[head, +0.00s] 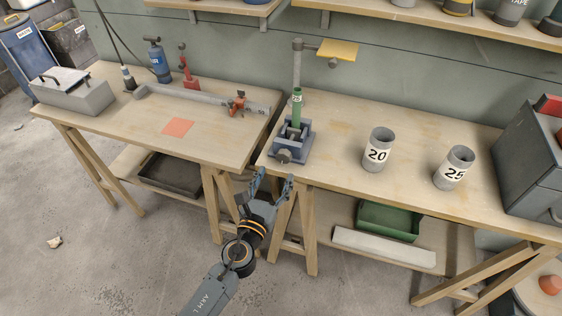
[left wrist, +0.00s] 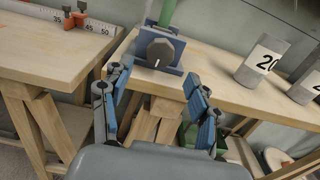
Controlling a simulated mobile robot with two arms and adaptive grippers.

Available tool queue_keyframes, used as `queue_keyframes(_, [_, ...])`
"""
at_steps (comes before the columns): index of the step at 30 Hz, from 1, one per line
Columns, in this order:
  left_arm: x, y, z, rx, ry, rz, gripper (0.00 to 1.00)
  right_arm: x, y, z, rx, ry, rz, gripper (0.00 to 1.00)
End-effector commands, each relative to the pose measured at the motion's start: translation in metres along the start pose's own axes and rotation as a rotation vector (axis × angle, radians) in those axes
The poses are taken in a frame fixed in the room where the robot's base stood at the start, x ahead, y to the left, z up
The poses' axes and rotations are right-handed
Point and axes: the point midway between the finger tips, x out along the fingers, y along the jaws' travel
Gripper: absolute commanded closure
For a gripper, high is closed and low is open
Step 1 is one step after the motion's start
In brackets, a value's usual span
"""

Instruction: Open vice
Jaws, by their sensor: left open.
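A blue vice (head: 293,139) stands on the left end of the right workbench, near its front edge. A green upright tube (head: 297,105) stands in it; I cannot tell how tightly the jaws hold it. The vice's dark round knob (head: 284,156) faces the front, and in the left wrist view this knob (left wrist: 160,51) shows a white mark. My left gripper (head: 273,178) is open and empty, in front of and below the vice, apart from the knob. In the left wrist view its fingers (left wrist: 158,84) spread below the knob. My right gripper is not in view.
Grey cups marked 20 (head: 378,152) and 25 (head: 454,168) stand right of the vice. A yellow plate (head: 338,49) on a post rises behind it. The left bench (head: 210,146) holds a ruled rail with an orange stop (head: 237,104). A green bin (head: 388,219) sits below.

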Motion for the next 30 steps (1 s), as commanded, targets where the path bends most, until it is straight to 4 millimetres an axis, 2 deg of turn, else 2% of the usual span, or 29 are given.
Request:
queue_keyframes(3, [0.025,0.000,0.000,-0.001,-0.001,-0.001,0.39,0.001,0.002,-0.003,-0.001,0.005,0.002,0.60])
queue_keyframes(9, [0.050,0.000,-0.001,-0.001,0.000,0.001,0.39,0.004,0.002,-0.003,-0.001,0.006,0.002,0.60])
queue_keyframes(21, [0.057,0.000,-0.001,-0.002,0.001,0.000,0.39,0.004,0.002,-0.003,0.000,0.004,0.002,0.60])
queue_keyframes(23, [0.057,0.000,-0.001,-0.002,0.001,0.000,0.49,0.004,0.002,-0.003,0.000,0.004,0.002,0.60])
queue_keyframes(29, [0.057,0.000,-0.001,-0.002,0.001,0.000,0.90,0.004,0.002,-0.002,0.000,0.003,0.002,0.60])
queue_keyframes(30, [0.057,0.000,-0.001,-0.002,0.001,0.000,0.93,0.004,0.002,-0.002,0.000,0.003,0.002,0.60])
